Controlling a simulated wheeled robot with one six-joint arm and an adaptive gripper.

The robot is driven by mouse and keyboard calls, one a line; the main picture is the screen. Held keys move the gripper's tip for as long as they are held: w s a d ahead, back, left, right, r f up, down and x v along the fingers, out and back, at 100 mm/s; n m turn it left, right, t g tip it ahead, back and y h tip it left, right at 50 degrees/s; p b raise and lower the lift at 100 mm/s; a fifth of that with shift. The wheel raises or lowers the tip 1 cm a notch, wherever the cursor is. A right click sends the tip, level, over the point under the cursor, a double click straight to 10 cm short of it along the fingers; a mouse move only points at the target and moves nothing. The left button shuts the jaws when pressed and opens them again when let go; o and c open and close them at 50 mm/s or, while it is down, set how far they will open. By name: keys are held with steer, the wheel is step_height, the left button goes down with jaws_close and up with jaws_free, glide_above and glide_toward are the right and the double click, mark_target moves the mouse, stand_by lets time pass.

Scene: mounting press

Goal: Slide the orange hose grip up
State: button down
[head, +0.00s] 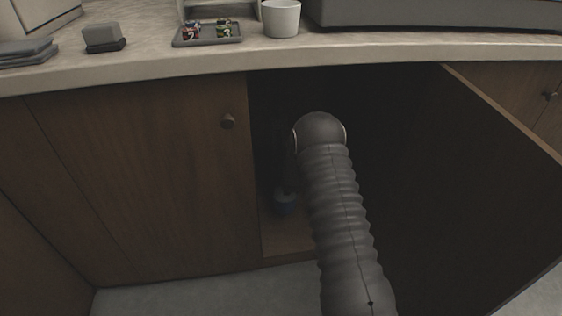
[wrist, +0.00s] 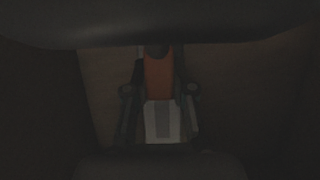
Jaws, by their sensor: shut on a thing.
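In the dim wrist view, the orange hose grip (wrist: 158,76) stands upright in the middle, between the two fingers of my gripper (wrist: 159,92). The fingers are shut on it from left and right. A pale grey block-like part (wrist: 162,122) shows just below the orange grip. A dark round part sits at the top of the grip. In the head view, my arm reaches into the open cabinet and hides the grip and my gripper.
The cabinet's right door (head: 480,190) stands open; the left door (head: 150,180) is closed. A bluish object (head: 286,204) stands low inside the cabinet. The counter (head: 200,65) above carries a small tray (head: 207,36), a white cup (head: 281,18) and a dark block (head: 104,38).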

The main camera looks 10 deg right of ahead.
step_height(320, 180, up, 12)
steer(key=shift+w+f, duration=0.1)
steer(key=shift+f, duration=0.15)
steer(key=c, duration=1)
jaws_free()
steer(key=shift+o, duration=0.2)
steer(key=v, duration=1.2)
steer(key=shift+f, duration=0.15)
